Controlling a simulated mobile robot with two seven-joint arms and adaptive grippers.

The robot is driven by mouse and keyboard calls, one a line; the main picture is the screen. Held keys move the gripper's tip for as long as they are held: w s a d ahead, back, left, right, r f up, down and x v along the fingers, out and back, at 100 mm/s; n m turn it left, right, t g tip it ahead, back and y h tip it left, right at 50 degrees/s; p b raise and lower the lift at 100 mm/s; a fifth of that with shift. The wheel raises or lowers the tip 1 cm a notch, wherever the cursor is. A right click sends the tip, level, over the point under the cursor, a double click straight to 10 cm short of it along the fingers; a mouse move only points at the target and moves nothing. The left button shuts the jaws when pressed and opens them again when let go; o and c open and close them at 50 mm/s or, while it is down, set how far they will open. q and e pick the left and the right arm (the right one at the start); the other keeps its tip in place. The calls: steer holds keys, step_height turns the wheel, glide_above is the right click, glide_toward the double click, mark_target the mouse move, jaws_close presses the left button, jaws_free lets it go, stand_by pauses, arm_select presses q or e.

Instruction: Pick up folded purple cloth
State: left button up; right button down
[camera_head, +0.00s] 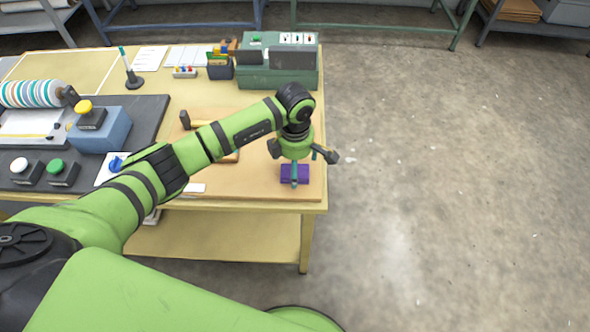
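The folded purple cloth (302,175) lies near the front right corner of the tan board on the table. My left gripper (294,181) reaches down from above, with a teal finger in front of the cloth, hiding its middle. I cannot tell whether the fingers touch the cloth or hover just above it, nor whether they are open or shut. My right gripper is not in view.
The yellow table (240,204) ends just right of the cloth, with bare floor (450,180) beyond. A green toolbox (288,80) stands at the back right. A striped roller (30,94) and a blue box with a yellow button (104,135) are at left.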

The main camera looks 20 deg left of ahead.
arm_select(q)
steer(key=c, duration=1.1)
steer(key=shift+c, duration=0.2)
steer(key=shift+r+b, duration=0.35)
steer(key=shift+r, duration=0.1)
step_height(320, 180, up, 3)
steer(key=shift+w+f+b, duration=0.1)
steer(key=shift+f+b, duration=0.05)
steer(key=shift+b, duration=0.55)
steer(key=w+d+r+b, duration=0.1)
steer(key=d+r+b, duration=0.3)
steer(key=d+r, duration=0.3)
steer(key=shift+d+r+b, duration=0.2)
steer(key=shift+d+b, duration=0.1)
steer(key=shift+d, duration=2.05)
steer(key=shift+w, duration=0.1)
